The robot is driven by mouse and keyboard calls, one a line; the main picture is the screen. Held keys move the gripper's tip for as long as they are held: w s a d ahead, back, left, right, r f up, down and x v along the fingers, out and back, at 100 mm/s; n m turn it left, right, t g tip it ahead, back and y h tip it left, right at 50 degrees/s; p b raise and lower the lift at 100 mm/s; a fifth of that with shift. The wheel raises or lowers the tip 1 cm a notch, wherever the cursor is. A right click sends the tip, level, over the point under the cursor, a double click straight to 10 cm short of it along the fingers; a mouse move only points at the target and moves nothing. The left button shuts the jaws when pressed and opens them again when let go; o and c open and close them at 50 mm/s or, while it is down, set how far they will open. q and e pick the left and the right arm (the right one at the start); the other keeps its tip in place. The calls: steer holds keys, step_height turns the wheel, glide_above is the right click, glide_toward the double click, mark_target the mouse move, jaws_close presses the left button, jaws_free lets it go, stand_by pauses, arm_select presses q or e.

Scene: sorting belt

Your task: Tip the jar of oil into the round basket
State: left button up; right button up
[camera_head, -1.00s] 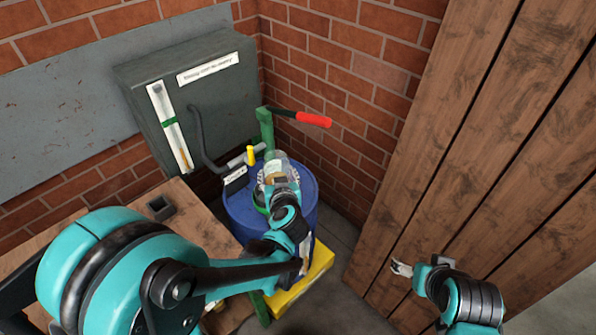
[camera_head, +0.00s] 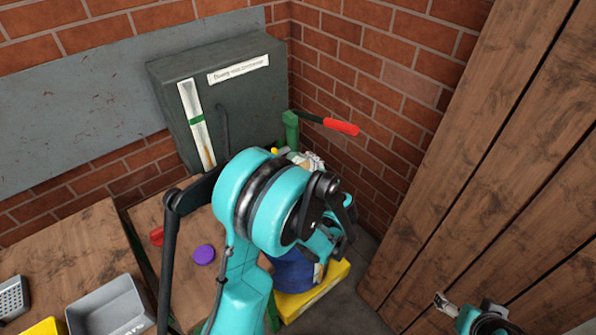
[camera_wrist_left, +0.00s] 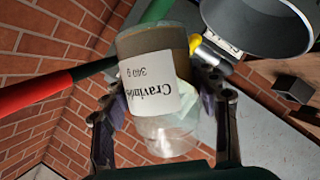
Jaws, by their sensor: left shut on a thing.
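In the left wrist view my left gripper (camera_wrist_left: 165,122) is shut on a glass jar (camera_wrist_left: 155,88). The jar's white label looks upside down and seems to read "Cravinho 340 g". Brown contents fill the far end; the end nearer my palm is clear and looks empty. In the head view my left arm hides most of the gripper and jar. I cannot clearly make out the round basket; the top of the blue drum is hidden behind my arm. My right gripper (camera_head: 446,303) is low at right, away from the drum, too small to read its fingers.
The blue drum (camera_head: 294,272) stands on a yellow base (camera_head: 312,295). A red-handled lever (camera_head: 341,126) on a green post sticks out beside it. The grey cabinet (camera_head: 220,95) is behind. A purple lid (camera_head: 204,254) and grey bin (camera_head: 110,307) are on the wooden tables at left.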

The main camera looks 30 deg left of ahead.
arm_select(q)
steer(key=shift+w+d+f+n+t, duration=0.15)
steer(key=shift+w+f+n+t, duration=0.1)
steer(key=shift+w+n+t, duration=0.25)
steer(key=n+t+b, duration=0.1)
steer(key=n+b, duration=0.1)
steer(key=f+n+t+b, duration=0.1)
steer(key=n+b, duration=0.1)
steer(key=w+f+n+t+b, duration=0.1)
steer(key=n+b, duration=0.1)
steer(key=b, duration=0.1)
steer(key=shift+d+n+y, duration=0.3)
steer(key=shift+y, duration=0.1)
steer(key=shift+s+r+n+t, duration=0.15)
steer(key=shift+r+n+t, duration=0.15)
steer(key=shift+r+n, duration=0.5)
steer(key=shift+s+a+r+n+t+y, duration=0.15)
steer(key=shift+n+y, duration=0.1)
steer(key=shift+n, duration=0.35)
steer(key=shift+d+r+n+t+y, duration=0.15)
steer(key=shift+n+y, duration=0.1)
steer(key=shift+n, duration=0.35)
steer(key=shift+a, duration=0.1)
stand_by(0.5)
